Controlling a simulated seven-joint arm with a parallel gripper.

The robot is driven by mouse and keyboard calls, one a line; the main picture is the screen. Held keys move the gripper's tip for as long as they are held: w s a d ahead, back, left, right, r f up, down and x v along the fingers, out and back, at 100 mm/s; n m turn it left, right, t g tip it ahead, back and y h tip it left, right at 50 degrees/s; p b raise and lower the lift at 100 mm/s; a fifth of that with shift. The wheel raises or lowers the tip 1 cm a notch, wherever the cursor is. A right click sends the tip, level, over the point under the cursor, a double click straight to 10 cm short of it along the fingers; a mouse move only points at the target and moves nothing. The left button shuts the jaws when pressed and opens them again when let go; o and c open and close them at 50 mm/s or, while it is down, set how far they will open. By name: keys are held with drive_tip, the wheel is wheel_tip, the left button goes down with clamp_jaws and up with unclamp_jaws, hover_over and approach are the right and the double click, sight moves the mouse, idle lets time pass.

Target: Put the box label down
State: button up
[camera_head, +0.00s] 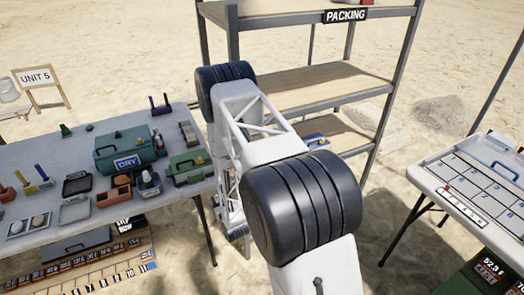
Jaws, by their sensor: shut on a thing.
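My arm reaches from the bottom right to the middle and bends down in front of the shelf unit. Its lower links end between the left table and the shelf, and my fingers do not show. The box label is not seen in a grip; whatever I hold is hidden behind the arm. A green box (118,148) with a blue DRY plate (127,163) on its front stands on the left table. A smaller green box (184,168) stands to its right.
The left table (110,213) is crowded with trays, tools and small boxes. The PACKING shelf (305,88) has bare middle boards; a blue item (316,137) sits lower, partly hidden. The right table (449,207) holds a gridded tray (488,177). Sand lies around.

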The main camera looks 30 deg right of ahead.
drive_tip(key=s+d+r+g, duration=0.1)
drive_tip(key=s+d+r, duration=0.3)
drive_tip(key=d+r, duration=0.4)
drive_tip(key=s+d+r+g+h, duration=0.1)
drive_tip(key=s+d+r, duration=0.4)
drive_tip(key=d+r, duration=0.4)
wheel_tip(320, 180, up, 4)
drive_tip(key=shift+r+m, duration=0.1)
drive_tip(key=shift+m, duration=0.2)
drive_tip(key=shift+s+d, duration=0.1)
drive_tip(key=w+d, duration=0.1)
drive_tip(key=w, duration=0.4)
drive_tip(key=w+d+f, duration=0.1)
drive_tip(key=w, duration=0.4)
drive_tip(key=w+d, duration=0.2)
drive_tip(key=w, duration=0.3)
drive_tip(key=shift+w+d+f, duration=0.1)
drive_tip(key=shift+w+f, duration=0.1)
drive_tip(key=shift+f, duration=0.1)
drive_tip(key=shift+f, duration=0.15)
drive_tip(key=shift+f, duration=1.6)
drive_tip(key=shift+f, duration=0.2)
